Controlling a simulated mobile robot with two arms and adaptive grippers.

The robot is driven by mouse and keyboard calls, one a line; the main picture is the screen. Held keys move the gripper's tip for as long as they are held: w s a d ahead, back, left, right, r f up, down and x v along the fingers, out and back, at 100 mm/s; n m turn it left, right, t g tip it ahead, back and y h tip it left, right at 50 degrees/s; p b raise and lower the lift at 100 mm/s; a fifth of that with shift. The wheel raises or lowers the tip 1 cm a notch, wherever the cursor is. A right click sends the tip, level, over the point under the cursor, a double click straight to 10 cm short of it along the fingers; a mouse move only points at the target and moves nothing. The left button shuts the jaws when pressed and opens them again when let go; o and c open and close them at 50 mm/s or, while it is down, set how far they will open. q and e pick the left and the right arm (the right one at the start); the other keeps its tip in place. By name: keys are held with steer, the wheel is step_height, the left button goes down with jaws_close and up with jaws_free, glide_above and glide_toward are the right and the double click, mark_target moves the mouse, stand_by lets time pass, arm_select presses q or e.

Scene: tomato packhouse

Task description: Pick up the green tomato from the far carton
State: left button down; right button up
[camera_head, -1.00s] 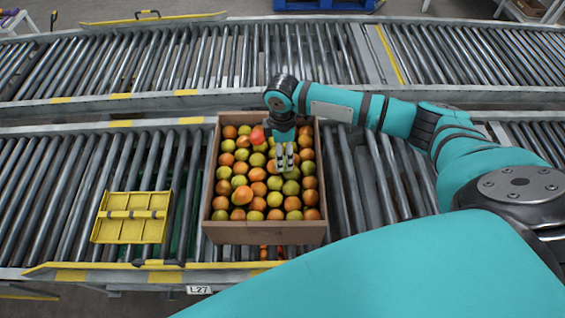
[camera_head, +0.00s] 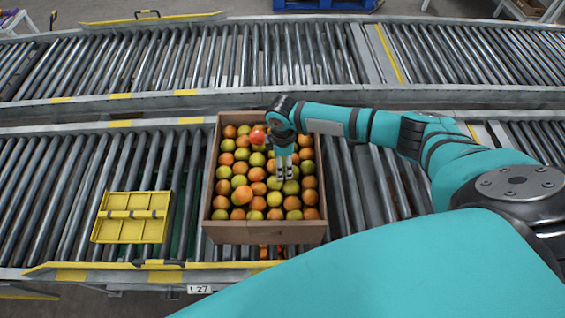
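One open brown carton (camera_head: 265,233) stands on the near roller conveyor, filled with orange, yellow-green and green tomatoes. Several greenish tomatoes (camera_head: 244,194) lie among the orange ones, so I cannot single out one green tomato. My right gripper (camera_head: 285,174) points down over the right middle of the carton, fingers close above or among the tomatoes. Its two fingers are near each other; whether they hold a fruit is too small to tell. The wrist and fingers hide some tomatoes behind them. My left gripper is not in view.
A yellow divided tray (camera_head: 131,228) lies on the rollers left of the carton. A second roller conveyor (camera_head: 180,60) runs behind, with a metal rail between. The carton's walls rise around the fruit. Rollers right of the carton are clear under my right arm.

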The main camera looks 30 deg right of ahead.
steer(key=c, duration=0.6)
steer(key=shift+r, duration=0.1)
